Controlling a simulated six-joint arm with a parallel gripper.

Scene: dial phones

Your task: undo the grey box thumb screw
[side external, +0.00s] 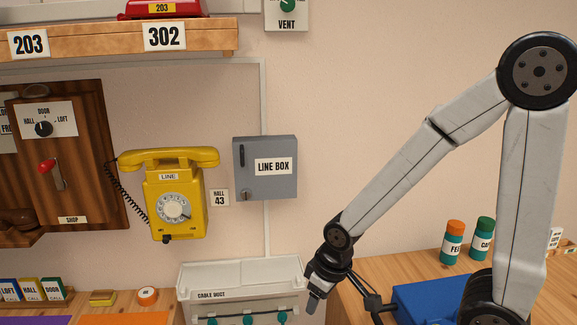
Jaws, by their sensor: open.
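The grey box (287,185), labelled LINE BOX, is fixed to the wall right of the yellow phone. Its door looks shut. A small round metal thumb screw (245,195) sits at the lower left of its front, and a dark upright handle or hinge (242,156) is above it. My gripper (313,304) is open and empty, pointing down well below and to the right of the box, beside the cable duct. It is apart from the box and the screw.
A yellow dial phone (174,195) with a coiled cord hangs left of the box. A white cable duct (240,280) with teal knobs stands below. A HALL 43 card (219,197) lies between phone and box. A wooden shelf (110,44) is above. The wall right of the box is clear.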

